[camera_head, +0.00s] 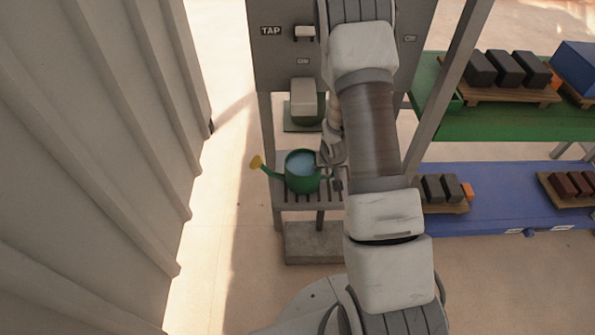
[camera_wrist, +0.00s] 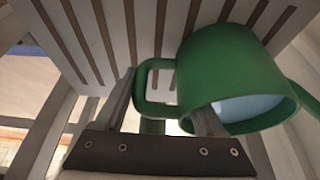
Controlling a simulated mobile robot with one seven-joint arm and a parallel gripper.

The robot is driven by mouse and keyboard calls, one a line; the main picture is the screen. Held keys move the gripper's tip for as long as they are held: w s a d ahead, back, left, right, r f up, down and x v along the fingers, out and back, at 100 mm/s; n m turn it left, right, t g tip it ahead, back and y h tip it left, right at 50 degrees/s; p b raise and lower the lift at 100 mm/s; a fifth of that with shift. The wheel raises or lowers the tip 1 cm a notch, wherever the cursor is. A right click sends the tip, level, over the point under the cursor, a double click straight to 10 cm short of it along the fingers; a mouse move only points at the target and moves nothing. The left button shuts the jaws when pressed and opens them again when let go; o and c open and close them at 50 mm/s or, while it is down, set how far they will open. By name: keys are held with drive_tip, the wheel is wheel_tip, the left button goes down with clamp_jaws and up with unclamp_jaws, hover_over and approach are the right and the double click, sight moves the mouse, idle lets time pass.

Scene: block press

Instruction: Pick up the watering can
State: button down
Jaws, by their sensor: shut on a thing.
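The green watering can (camera_head: 302,172) has a yellow spout tip pointing left and pale blue water inside. In the head view it appears upright over the slatted stand; whether it touches the slats is hard to tell. In the wrist view the can (camera_wrist: 225,75) fills the right side, with its green loop handle (camera_wrist: 143,78) towards the fingers. My gripper (camera_head: 335,180) is at the right side of the can, shut on its handle. It also shows in the wrist view (camera_wrist: 162,108). My arm hides part of the stand.
The slatted stand (camera_head: 288,197) stands below a grey panel marked TAP (camera_head: 271,52). A grey-and-green block (camera_head: 305,102) is behind the can. Green (camera_head: 490,122) and blue (camera_head: 500,198) tables with dark blocks stand right. A ribbed grey wall (camera_head: 90,170) is left, with open floor between.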

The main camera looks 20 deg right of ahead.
drive_tip(key=shift+r, duration=0.15)
drive_tip(key=shift+r+p, duration=0.35)
drive_tip(key=shift+r, duration=0.2)
wheel_tip(320, 180, up, 3)
drive_tip(key=shift+w+r+p, duration=0.1)
drive_tip(key=shift+p, duration=0.55)
drive_tip(key=d+r+p, duration=0.4)
drive_tip(key=d+r, duration=0.2)
drive_tip(key=d, duration=0.5)
drive_tip(key=shift+s+d+r, duration=0.2)
drive_tip(key=shift+d+r, duration=0.05)
drive_tip(key=shift+d, duration=0.1)
